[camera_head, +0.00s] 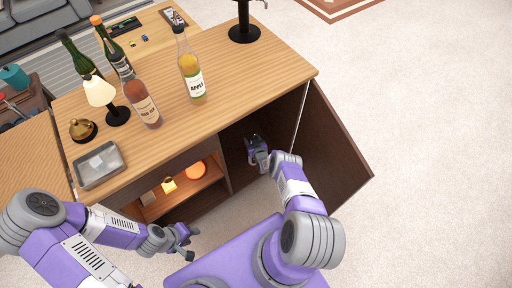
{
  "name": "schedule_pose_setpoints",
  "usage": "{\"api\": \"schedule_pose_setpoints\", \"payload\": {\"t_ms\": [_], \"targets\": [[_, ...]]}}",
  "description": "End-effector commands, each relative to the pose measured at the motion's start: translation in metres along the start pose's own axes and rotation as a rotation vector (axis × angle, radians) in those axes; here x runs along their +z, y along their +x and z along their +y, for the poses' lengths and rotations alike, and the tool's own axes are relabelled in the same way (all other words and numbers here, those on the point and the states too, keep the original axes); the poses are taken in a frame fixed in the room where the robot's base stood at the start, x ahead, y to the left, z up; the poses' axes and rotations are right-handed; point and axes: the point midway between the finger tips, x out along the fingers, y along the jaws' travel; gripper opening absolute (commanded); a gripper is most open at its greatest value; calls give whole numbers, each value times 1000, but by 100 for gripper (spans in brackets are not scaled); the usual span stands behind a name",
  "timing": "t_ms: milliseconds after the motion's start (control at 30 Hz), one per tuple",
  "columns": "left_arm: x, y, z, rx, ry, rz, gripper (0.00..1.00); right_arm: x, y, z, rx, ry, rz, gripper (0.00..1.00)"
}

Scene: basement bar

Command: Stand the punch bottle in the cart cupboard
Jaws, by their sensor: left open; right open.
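A bottle of reddish-pink drink (145,103), which looks like the punch bottle, stands upright on the wooden cart top (235,70); its label is too small to read surely. The cart cupboard (234,150) is the dark compartment at the right of the cart's front, and its door (335,145) stands open to the right. My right gripper (254,140) is open at the cupboard opening, with no bottle seen in it; the cupboard's inside is mostly shadowed. My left gripper (190,240) is open and empty, low in front of the cart's shelves.
An apple bottle (190,68), green bottles (80,57), a small lamp (100,92), a bell (83,130) and a metal tray (99,165) stand on the cart top. An open shelf (185,190) holds small items. Its right front top is clear.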

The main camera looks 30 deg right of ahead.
Motion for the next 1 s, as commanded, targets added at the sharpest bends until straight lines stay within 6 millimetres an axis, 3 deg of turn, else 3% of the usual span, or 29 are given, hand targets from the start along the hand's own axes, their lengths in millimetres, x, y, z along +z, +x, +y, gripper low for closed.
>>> {"api": "schedule_pose_setpoints", "payload": {"t_ms": [300,600,867,1000], "targets": [[2,-41,15,0,0,0,43,-5,-52,0,0,2,-4,58],[3,-67,25,0,0,0,43,-2,-104,0,-1,2,-4,58],[3,-72,27,0,0,0,43,-2,-120,-4,-8,12,-25,58],[3,-72,27,0,0,0,43,-5,-129,-26,-45,65,-147,58]]}}
